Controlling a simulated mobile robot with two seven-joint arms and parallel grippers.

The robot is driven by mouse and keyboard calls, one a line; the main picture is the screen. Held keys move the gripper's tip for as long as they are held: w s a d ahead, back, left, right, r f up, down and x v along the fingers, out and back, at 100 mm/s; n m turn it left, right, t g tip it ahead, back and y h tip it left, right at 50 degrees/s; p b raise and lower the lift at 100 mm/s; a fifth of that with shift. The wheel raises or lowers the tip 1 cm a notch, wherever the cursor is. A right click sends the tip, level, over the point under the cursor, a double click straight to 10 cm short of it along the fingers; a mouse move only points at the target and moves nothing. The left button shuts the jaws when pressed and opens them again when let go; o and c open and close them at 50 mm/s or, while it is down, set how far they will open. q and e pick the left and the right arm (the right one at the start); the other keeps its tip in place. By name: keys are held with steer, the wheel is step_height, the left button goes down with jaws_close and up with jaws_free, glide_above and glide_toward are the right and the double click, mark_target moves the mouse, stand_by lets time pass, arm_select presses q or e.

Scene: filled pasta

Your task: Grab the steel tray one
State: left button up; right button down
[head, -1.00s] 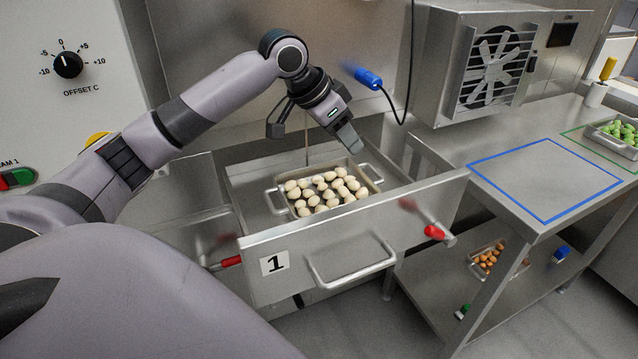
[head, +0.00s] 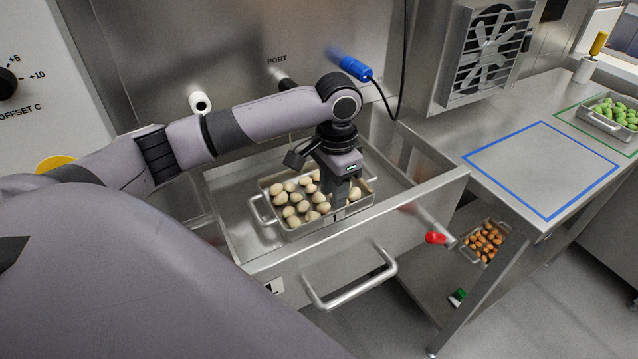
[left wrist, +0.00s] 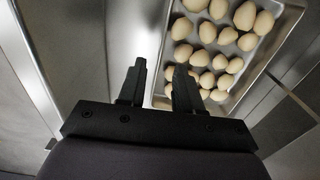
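A steel tray (head: 282,230) full of pale, round pieces sits in an open steel drawer (head: 235,235). Its left side handle shows; its right end is partly behind my gripper. My left gripper (head: 340,207) points down at the right front part of the tray. In the left wrist view its fingers (left wrist: 160,72) are apart with nothing clamped between them. There the tray's side wall (left wrist: 162,60) lies near the gap, with one finger outside the tray and the other over its edge. I cannot tell whether they touch it. My right gripper is not in view.
The drawer front (head: 345,235) has a bar handle (head: 350,285). A counter at right bears a blue outlined square (head: 540,170) with clear space inside and a tray of green pieces (head: 610,125). A tray of orange-brown pieces (head: 483,242) stands on the lower shelf.

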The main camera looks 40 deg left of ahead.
mark_target(334, 212)
arm_select(q)
steer(key=shift+w+a+f, duration=0.1)
steer(key=shift+f, duration=0.4)
step_height(334, 212, down, 6)
steer(key=shift+w+r, duration=0.1)
jaws_close()
